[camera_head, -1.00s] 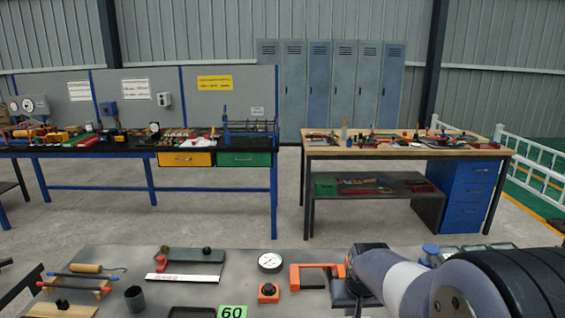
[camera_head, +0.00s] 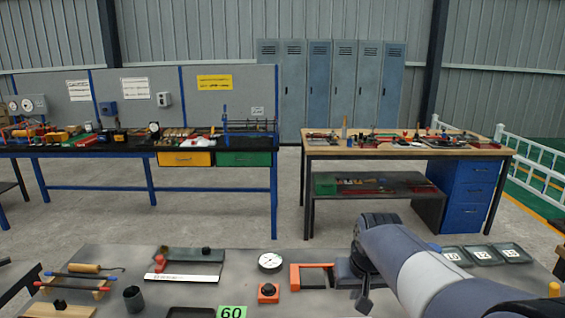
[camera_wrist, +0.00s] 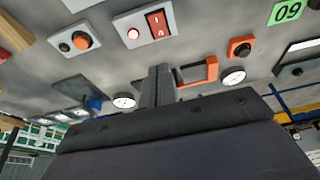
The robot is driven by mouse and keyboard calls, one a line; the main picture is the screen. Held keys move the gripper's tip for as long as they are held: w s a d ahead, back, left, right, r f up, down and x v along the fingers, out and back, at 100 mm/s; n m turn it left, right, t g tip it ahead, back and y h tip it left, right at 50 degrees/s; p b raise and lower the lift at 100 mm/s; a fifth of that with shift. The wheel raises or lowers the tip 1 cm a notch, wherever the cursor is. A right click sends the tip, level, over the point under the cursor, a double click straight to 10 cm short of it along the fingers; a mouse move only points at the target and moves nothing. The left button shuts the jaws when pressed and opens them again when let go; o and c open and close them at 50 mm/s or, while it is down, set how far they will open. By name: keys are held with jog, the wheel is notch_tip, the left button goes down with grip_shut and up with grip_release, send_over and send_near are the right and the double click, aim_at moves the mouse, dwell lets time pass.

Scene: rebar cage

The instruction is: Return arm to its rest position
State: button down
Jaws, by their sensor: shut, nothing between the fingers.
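My arm (camera_head: 415,265) reaches in from the lower right of the head view, over the right part of the grey bench. It bends down at a dark wrist joint. My gripper (camera_wrist: 157,84) is seen in the wrist view with its two grey fingers together and nothing between them. In the head view its dark tip (camera_head: 364,302) hangs above the bench, right of the orange bracket (camera_head: 296,277). The tip appears apart from the bracket, though the exact height is hard to tell.
On the grey bench (camera_head: 225,258) are a dial gauge (camera_head: 270,262), an orange button box (camera_head: 268,293), a dark cup (camera_head: 134,298) and labelled dark trays (camera_head: 483,254). The wrist view shows a red switch box (camera_wrist: 143,24). A wooden-topped table (camera_head: 400,148) stands behind, across open floor.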

jog(key=shift+s+r+p, duration=0.1)
jog(key=shift+r+p, duration=0.15)
jog(key=shift+p, duration=0.15)
jog(key=s+p+x, duration=0.1)
jog(key=p+x, duration=0.2)
jog(key=x, duration=0.4)
jog(key=shift+a+f+p, duration=0.15)
jog(key=shift+f+p, duration=0.15)
jog(key=shift+p, duration=0.05)
jog(key=shift+s, duration=0.1)
